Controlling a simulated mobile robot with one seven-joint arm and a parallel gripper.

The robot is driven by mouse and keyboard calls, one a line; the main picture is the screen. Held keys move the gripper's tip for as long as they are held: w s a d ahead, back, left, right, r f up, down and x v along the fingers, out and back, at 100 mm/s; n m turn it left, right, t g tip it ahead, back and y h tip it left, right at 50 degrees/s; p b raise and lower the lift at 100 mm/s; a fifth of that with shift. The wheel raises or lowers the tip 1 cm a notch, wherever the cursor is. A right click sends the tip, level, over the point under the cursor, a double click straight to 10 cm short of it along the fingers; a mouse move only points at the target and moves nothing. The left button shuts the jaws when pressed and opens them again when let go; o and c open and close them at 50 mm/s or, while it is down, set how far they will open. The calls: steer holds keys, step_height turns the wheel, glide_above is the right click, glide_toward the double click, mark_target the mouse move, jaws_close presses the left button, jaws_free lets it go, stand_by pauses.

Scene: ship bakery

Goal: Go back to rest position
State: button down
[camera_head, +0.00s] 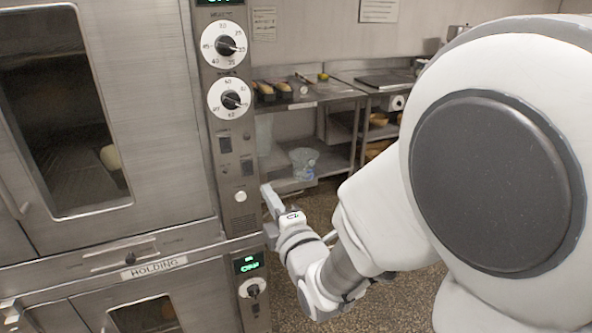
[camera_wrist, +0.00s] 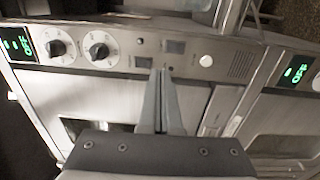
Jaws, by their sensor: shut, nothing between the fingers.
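My gripper (camera_head: 267,192) is in front of the oven's control panel (camera_head: 228,130), beside a round white button (camera_head: 239,196) low on the panel. In the wrist view the two fingers of my gripper (camera_wrist: 161,74) are together, with nothing between them. They point at the panel's switches, and the white button (camera_wrist: 206,60) lies to their right. I cannot tell whether the fingertips touch the panel. My arm runs back to the lower right of the head view.
The steel oven (camera_head: 140,150) fills the left side, above a unit labelled HOLDING (camera_head: 153,267). Two dials (camera_head: 224,44) sit on the panel. Green displays in the wrist view (camera_wrist: 16,46) read OFF. Steel shelving (camera_head: 320,97) stands behind. Speckled floor (camera_head: 405,295) is free under my arm.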

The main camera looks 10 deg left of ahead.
steer(key=shift+d, duration=0.1)
steer(key=s+d+r+m+g+h+p, duration=0.15)
steer(key=d+m+g+h, duration=0.35)
steer(key=d+m, duration=0.9)
steer(key=s+d+m+g+h, duration=0.2)
steer(key=s+d+m, duration=0.3)
steer(key=s, duration=0.4)
steer(key=s+d+r+m+g+h, duration=0.1)
steer(key=s+d+m, duration=0.4)
steer(key=s, duration=0.5)
steer(key=shift+d+r+g+h+p, duration=0.15)
steer(key=shift+d+g+h+p, duration=0.2)
steer(key=shift+d+g+h, duration=0.55)
steer(key=shift+d, duration=0.15)
